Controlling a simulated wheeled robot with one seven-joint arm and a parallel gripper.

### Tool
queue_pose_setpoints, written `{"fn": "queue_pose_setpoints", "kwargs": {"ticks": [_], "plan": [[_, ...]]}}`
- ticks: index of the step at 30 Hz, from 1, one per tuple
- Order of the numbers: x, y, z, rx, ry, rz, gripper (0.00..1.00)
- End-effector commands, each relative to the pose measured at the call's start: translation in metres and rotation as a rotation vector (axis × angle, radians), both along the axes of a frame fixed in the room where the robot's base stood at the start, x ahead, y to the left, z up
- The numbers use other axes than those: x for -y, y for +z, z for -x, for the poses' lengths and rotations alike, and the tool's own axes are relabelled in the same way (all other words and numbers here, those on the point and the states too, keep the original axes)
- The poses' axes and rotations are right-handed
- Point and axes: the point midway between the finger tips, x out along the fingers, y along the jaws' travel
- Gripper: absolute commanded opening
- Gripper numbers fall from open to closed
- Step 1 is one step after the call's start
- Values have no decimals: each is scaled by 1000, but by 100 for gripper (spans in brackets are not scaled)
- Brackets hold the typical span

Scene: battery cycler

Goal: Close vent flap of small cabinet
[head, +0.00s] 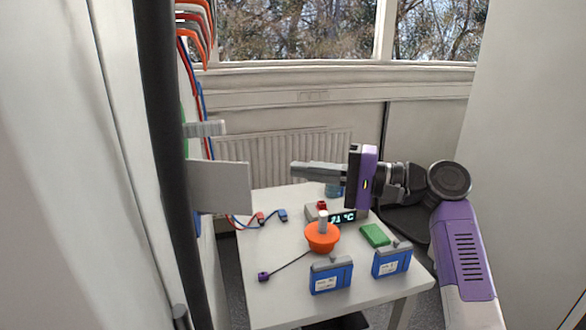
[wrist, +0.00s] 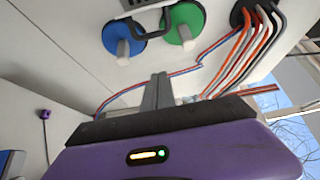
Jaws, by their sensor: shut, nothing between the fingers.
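A flat grey panel (head: 218,187), which looks like the vent flap, stands out to the right from behind the dark post in the head view. Its hinge and the cabinet behind it are hidden there. My gripper (head: 293,169) is shut and empty, pointing left above the table, to the right of the panel and apart from it. In the wrist view my gripper's closed fingers (wrist: 160,78) point toward a pale upright face. I cannot tell the flap in the wrist view.
Blue (wrist: 120,32) and green (wrist: 190,17) discs with grey knobs are on the pale face, beside red and blue cables (wrist: 204,57). The white table (head: 285,290) holds an orange bowl-like item (head: 322,240), blue packs (head: 331,278) and a green block (head: 375,235). A dark post (head: 170,150) stands left.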

Motion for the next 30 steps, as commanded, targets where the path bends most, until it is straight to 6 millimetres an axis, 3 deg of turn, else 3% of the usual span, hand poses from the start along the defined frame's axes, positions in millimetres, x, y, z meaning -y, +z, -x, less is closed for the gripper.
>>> {"fn": "queue_pose_setpoints", "kwargs": {"ticks": [15,24,30], "plan": [[-87,2,-24,1,0,1,0],[-81,1,6,3,-3,2,0],[-81,0,15,3,-3,2,0]]}}
